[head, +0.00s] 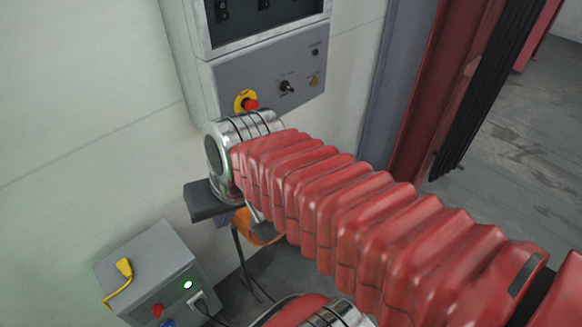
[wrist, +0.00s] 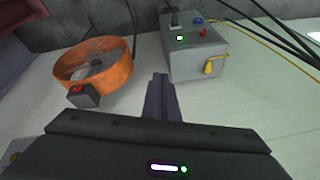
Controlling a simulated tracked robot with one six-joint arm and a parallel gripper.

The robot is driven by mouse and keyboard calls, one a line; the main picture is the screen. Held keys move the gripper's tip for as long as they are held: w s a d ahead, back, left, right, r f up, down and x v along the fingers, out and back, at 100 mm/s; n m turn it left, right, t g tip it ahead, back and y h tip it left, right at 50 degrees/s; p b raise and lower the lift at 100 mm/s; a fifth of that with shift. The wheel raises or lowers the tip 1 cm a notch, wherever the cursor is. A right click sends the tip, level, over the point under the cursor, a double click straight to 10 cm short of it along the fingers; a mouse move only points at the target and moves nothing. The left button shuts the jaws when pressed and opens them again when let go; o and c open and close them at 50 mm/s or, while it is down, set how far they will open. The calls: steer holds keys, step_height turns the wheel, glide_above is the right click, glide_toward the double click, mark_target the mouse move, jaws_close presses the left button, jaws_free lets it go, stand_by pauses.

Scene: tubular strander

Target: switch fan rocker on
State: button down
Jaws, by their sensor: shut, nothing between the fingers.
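The orange fan (wrist: 112,74) stands at the left in the wrist view, with a round drum housing. Its red rocker (wrist: 77,89) sits on a small dark grey switch box (wrist: 86,99) at the fan's near side. I cannot tell which way the rocker is tipped. My gripper (wrist: 161,79) is shut and empty, to the right of the fan and apart from the rocker. In the head view, part of the orange fan (head: 266,239) shows below my wrist, and my arm hides the rest. The rocker cannot be made out there.
A grey box (wrist: 207,60) with a lit green lamp, red and blue buttons and a yellow plug (wrist: 209,68) stands right of the fan. Dark cables run behind it. A grey control panel (head: 262,80) with a red emergency stop (head: 250,104) is on the wall beyond my wrist.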

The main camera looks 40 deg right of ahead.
steer(key=w+d+f+m+t+y, duration=0.1)
steer(key=w+d+f+m+y, duration=0.2)
steer(key=d+m, duration=0.4)
steer(key=w+d+f+m+y, duration=0.25)
steer(key=d+f+m, duration=0.25)
steer(key=m, duration=0.4)
steer(key=s+d+f+m+t+h, duration=0.1)
steer(key=d+f+m+t+h, duration=0.1)
steer(key=d+m, duration=0.5)
steer(key=s+d+f+m+t+h, duration=0.1)
steer(key=d+f+m+t, duration=0.3)
steer(key=d+m, duration=0.4)
steer(key=d+f+h, duration=0.1)
steer(key=d, duration=0.5)
steer(key=shift+s, duration=0.35)
steer(key=w+r+x, duration=0.1)
steer(key=r+x, duration=0.1)
steer(key=x, duration=1.1)
steer(key=shift+w+f, duration=0.15)
steer(key=shift+w, duration=0.15)
